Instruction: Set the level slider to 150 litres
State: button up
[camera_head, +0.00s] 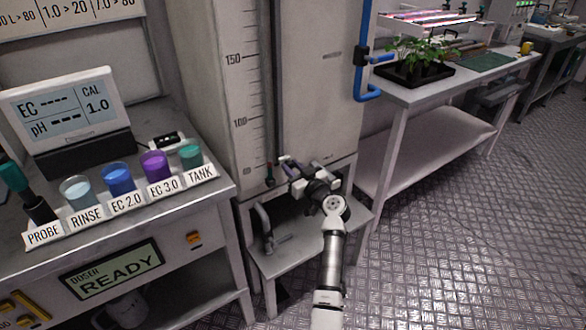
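A tall grey tank (312,90) carries a vertical level scale (241,110) with the marks 100 and 150 readable. A dark upright rail (273,80) runs beside the scale. A small dark piece with a touch of red (270,174) sits at the rail's low end, well below the 100 mark; it may be the level slider, but it is too small to be sure. My gripper (298,171) is just to the right of it, in front of the tank's lower part. Whether its fingers touch the piece or are open is not clear.
At left, a bench holds an EC/pH meter (70,108), a row of labelled cups (118,178) and a probe (38,208). A low metal stand (292,256) with a pipe is under the tank. At right is a table (440,92) with a plant tray. The right floor is clear.

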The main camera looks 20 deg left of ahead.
grip_shut()
jog(key=shift+r, duration=0.1)
notch_tip(320, 180, up, 34)
jog(key=p, duration=0.8)
jog(key=o, duration=0.8)
grip_release()
jog(key=shift+o, duration=0.2)
jog(key=shift+d, duration=0.1)
jog(key=b+v, duration=0.4)
jog(key=v, duration=0.9)
jog(key=shift+s+d, duration=0.2)
jog(key=shift+s, duration=0.05)
